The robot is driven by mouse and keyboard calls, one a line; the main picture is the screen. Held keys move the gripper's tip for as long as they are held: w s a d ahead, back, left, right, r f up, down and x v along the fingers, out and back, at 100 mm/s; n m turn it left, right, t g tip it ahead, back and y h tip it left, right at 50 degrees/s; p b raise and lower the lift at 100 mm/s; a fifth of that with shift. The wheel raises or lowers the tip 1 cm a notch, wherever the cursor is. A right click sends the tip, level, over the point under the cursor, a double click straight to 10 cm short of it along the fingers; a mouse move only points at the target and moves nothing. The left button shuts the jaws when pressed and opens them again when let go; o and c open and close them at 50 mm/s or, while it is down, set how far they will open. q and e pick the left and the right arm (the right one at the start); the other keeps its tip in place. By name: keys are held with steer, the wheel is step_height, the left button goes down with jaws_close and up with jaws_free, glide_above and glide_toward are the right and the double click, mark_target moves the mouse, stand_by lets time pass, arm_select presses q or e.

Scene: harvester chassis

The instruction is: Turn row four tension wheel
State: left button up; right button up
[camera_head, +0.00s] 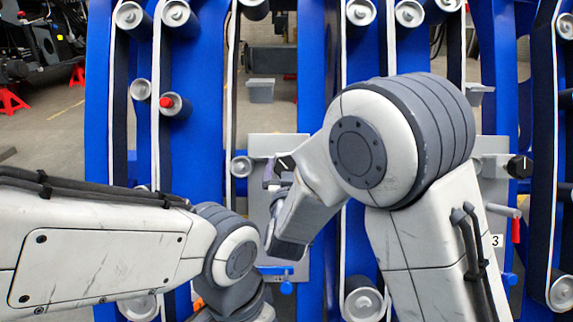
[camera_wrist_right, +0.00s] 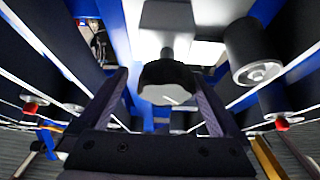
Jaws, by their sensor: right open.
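A black tension wheel with a white mark (camera_head: 285,163) sits on a short shaft at a grey plate (camera_head: 262,147) in the middle of the head view. In the right wrist view the wheel (camera_wrist_right: 167,82) is between the two finger tips, with the left finger beside it and the right finger close to its other side. My right gripper (camera_head: 274,181) is open around it; I cannot tell whether the fingers touch it. My right forearm hides part of the plate and any row label near it. My left arm comes in from the left; its gripper is out of view.
A second black wheel (camera_head: 518,167) sits on another grey plate at the right, above a label "3" (camera_head: 496,241). A red-handled lever (camera_head: 516,230) is below it. Blue uprights (camera_head: 204,80), belts and grey rollers (camera_head: 177,14) stand close around my arms.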

steer(key=shift+a, duration=0.25)
steer(key=shift+a, duration=0.1)
steer(key=c, duration=1.3)
steer(key=shift+m, duration=0.4)
steer(key=m+h, duration=0.1)
steer(key=m, duration=0.1)
steer(key=shift+a+m+h, duration=0.1)
steer(key=shift+m+h, duration=0.2)
steer(key=shift+h, duration=0.1)
steer(key=m+g+h, duration=0.1)
steer(key=m, duration=0.2)
steer(key=shift+m+h+p, duration=0.3)
steer(key=shift+h, duration=0.1)
steer(key=m+g+h+p, duration=0.1)
steer(key=m, duration=0.1)
steer(key=m+h, duration=0.1)
steer(key=m, duration=0.1)
steer(key=shift+m+g+p, duration=0.4)
steer(key=shift+m+g+h+p, duration=0.3)
steer(key=shift+m+g+p, duration=0.1)
steer(key=shift+m, duration=0.5)
steer(key=shift+f, duration=0.1)
